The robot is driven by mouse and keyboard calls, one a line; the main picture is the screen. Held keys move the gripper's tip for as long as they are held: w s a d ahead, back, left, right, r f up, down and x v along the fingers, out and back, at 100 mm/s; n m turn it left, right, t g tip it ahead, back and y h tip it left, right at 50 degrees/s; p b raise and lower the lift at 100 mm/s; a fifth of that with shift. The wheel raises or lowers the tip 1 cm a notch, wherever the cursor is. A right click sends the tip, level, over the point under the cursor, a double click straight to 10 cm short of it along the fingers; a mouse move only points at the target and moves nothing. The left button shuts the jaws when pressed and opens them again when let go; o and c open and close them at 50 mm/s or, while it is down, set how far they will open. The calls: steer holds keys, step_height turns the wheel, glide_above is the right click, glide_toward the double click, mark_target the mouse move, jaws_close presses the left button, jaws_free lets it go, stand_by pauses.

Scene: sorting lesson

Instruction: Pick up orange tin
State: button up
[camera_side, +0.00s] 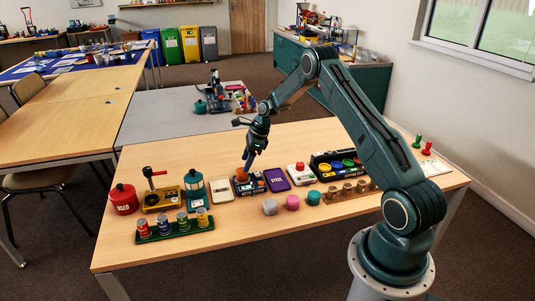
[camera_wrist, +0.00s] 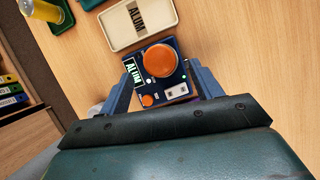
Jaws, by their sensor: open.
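The orange tin (camera_side: 241,174) rests on a dark blue device (camera_side: 244,188) in the middle of the table. In the wrist view, the tin (camera_wrist: 160,60) is a round orange top on the device (camera_wrist: 152,82), which carries an "ALUM" display. My gripper (camera_side: 247,163) is open above the device, its tip close to the tin. In the wrist view, my gripper (camera_wrist: 160,78) has its two blue-grey fingers apart, one on each side of the device. Nothing is held between them. The side view does not show clearly whether the fingers touch the tin.
A cream tray (camera_side: 221,191) lies left of the device and a purple tray (camera_side: 277,180) right of it. Grey (camera_side: 270,207), pink (camera_side: 292,202) and teal (camera_side: 313,198) tins stand in front to the right. A green rack (camera_side: 175,231) holds cans at the front left.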

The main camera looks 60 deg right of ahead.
steer(key=shift+x, duration=2.4)
steer(key=shift+s, duration=0.15)
steer(key=c, duration=1.1)
steer(key=shift+c, duration=0.2)
step_height(320, 180, up, 20)
